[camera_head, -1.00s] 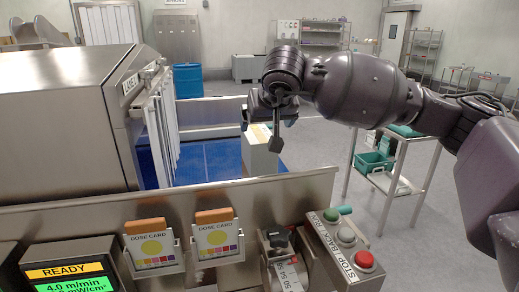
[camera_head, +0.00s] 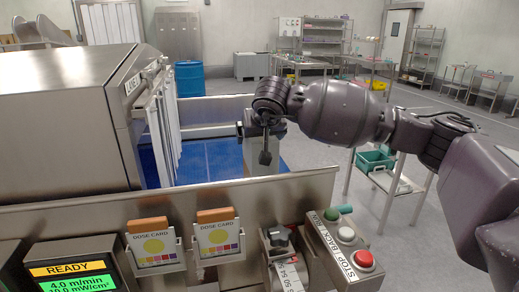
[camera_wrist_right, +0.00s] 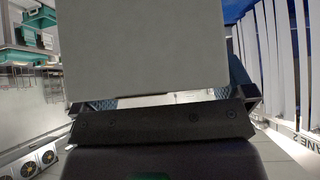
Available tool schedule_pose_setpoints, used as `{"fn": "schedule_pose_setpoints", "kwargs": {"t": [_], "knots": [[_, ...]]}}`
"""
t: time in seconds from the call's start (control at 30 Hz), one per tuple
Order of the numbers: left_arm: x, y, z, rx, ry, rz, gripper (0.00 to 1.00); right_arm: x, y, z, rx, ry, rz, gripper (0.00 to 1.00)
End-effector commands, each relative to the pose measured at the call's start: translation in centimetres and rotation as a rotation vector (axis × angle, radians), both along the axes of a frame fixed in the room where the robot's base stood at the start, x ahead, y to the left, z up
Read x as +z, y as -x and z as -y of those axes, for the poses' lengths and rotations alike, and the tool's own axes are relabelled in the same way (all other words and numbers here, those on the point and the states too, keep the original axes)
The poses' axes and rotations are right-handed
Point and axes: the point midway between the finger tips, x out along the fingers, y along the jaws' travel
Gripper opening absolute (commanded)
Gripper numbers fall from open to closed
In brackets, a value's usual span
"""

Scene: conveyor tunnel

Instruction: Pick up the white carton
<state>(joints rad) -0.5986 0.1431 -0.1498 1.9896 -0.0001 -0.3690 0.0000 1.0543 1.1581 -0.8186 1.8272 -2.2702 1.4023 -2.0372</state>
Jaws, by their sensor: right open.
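The white carton (camera_head: 258,163) stands upright on the blue conveyor belt (camera_head: 208,160), just behind the steel side rail. My right gripper (camera_head: 254,142) points down over it and hides its upper part in the head view. In the right wrist view the carton's pale face (camera_wrist_right: 140,50) fills the upper middle. There the gripper's two fingers (camera_wrist_right: 168,98) are apart, one on each side of the carton. I cannot tell whether either finger touches it. My left gripper is not in view.
The steel tunnel (camera_head: 65,125) with hanging strips (camera_head: 165,125) is left of the carton. Dose cards (camera_head: 217,238) and a button box (camera_head: 345,245) line the near rail (camera_head: 180,200). A cart with a green bin (camera_head: 374,160) stands at right.

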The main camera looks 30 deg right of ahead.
Motion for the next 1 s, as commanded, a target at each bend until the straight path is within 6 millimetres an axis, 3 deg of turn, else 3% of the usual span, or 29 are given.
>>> {"fn": "schedule_pose_setpoints", "kwargs": {"t": [0.07, 0.47, 0.77, 1.0], "knots": [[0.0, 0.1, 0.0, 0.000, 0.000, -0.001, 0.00, 0.0, 0.0, 0.0, 0.000, 0.000, 0.000, 0.98], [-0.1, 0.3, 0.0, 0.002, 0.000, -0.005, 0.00, 0.1, 0.0, 0.0, 0.000, 0.000, 0.000, 0.37], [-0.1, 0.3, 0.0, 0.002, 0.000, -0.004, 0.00, 0.4, 0.0, 0.0, 0.001, 0.000, 0.004, 0.35], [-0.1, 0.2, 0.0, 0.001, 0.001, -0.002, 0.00, 3.4, 0.0, 0.0, 0.001, 0.001, 0.008, 0.35]]}}
